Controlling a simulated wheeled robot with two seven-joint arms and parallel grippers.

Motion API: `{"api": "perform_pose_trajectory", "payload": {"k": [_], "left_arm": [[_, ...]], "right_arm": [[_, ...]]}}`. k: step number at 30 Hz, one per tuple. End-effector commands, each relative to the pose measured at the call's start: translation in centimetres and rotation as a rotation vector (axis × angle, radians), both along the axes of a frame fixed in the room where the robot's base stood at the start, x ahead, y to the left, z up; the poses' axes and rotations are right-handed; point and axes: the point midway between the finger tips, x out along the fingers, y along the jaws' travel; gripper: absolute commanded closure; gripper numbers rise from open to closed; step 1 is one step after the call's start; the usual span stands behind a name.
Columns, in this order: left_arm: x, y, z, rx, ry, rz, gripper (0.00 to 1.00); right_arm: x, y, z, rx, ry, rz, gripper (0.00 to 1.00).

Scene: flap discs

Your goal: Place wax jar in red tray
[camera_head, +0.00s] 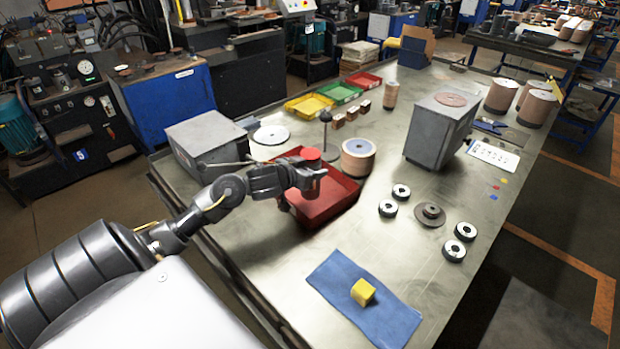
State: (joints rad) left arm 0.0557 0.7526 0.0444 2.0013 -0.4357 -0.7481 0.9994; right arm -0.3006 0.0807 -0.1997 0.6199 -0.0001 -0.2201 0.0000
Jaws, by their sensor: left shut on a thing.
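The red tray (338,207) lies on the metal workbench near its left edge, in the middle of the view. My left gripper (311,178) is over the tray, shut on what looks like the wax jar (311,154). The jar's red top shows above the fingers and stands about upright. The fingers hide most of its body, and I cannot tell whether its base touches the tray floor. My gripper and forearm also cover the tray's left part. My right gripper is not in view.
A tan roll of discs (357,163) and a dark-knobbed stand (326,135) stand close behind the tray. A grey box (192,143) is behind my arm. Several ring discs lie to the right. A blue cloth (372,309) with a yellow block (363,292) lies in front.

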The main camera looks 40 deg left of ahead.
Motion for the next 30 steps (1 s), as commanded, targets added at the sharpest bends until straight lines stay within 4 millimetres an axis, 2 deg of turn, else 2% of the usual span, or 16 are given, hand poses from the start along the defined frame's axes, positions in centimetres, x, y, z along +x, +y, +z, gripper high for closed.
{"api": "perform_pose_trajectory", "payload": {"k": [8, 20, 21, 26, 30], "left_arm": [[0.3, 0.3, -3.2, -0.003, 0.000, 0.002, 0.82], [0.3, 0.3, -3.7, -0.001, -0.002, 0.002, 0.82], [0.3, 0.3, -3.8, -0.001, 0.001, 0.001, 0.44], [0.3, 0.3, -3.8, -0.001, 0.000, 0.001, 0.25], [0.3, 0.3, -3.8, -0.001, 0.001, 0.001, 0.25]], "right_arm": [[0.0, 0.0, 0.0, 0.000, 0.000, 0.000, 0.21], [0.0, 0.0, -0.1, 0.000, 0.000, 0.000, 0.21], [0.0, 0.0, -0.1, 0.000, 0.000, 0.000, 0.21], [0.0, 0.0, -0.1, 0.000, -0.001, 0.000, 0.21], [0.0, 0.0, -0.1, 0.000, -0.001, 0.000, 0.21]]}}
